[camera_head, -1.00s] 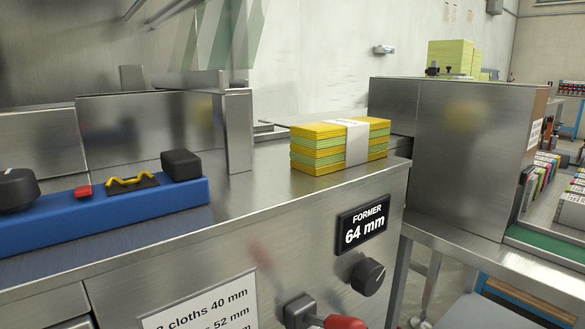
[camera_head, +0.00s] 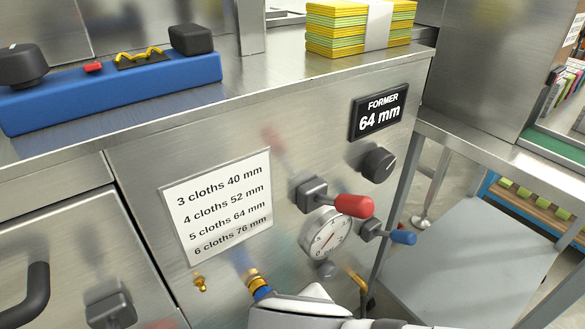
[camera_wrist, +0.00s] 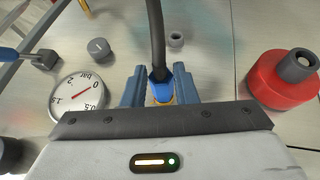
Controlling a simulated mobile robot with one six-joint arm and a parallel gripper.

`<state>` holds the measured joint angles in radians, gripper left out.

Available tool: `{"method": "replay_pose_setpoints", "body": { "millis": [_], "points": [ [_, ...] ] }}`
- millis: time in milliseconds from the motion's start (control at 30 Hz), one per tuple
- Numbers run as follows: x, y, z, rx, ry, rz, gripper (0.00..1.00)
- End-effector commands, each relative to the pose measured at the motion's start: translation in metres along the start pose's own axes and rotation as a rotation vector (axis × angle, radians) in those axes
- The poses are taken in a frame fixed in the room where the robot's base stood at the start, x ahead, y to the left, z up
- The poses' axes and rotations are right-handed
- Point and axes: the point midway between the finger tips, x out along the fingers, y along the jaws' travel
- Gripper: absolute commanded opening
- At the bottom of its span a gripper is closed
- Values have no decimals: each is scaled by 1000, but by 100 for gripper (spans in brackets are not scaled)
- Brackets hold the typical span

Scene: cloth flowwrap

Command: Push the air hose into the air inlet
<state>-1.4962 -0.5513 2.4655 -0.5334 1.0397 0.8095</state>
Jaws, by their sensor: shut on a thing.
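My gripper (camera_wrist: 160,92) is shut on the end of the air hose (camera_wrist: 155,35). In the wrist view the dark hose runs up from between the fingers, with a blue collar and a bit of brass at its end. In the head view the hose's brass tip (camera_head: 257,280) and blue collar show at the bottom, beside the white body of my gripper. A small brass fitting (camera_head: 200,284) sits on the steel panel to the left, apart from the tip. I cannot tell for sure whether this fitting is the air inlet, or whether the tip touches the panel.
A pressure gauge (camera_head: 327,236), a red-handled valve (camera_head: 352,205), a blue-handled valve (camera_head: 400,236) and a black knob (camera_head: 379,164) stand out to the right. A cloth-count label (camera_head: 217,205) is above the tip. A black handle (camera_head: 37,290) is at far left.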

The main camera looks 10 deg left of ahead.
Motion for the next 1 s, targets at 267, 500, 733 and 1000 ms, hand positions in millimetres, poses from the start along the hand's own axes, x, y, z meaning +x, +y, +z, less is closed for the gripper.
{"method": "replay_pose_setpoints", "body": {
  "millis": [267,500,733,1000],
  "points": [
    [0,2,-1,22,-2,-33,4],
    [1,2,0,53,-3,-113,36],
    [1,2,0,53,-4,-112,51],
    [-6,3,-1,51,-3,-112,51]
  ]
}}
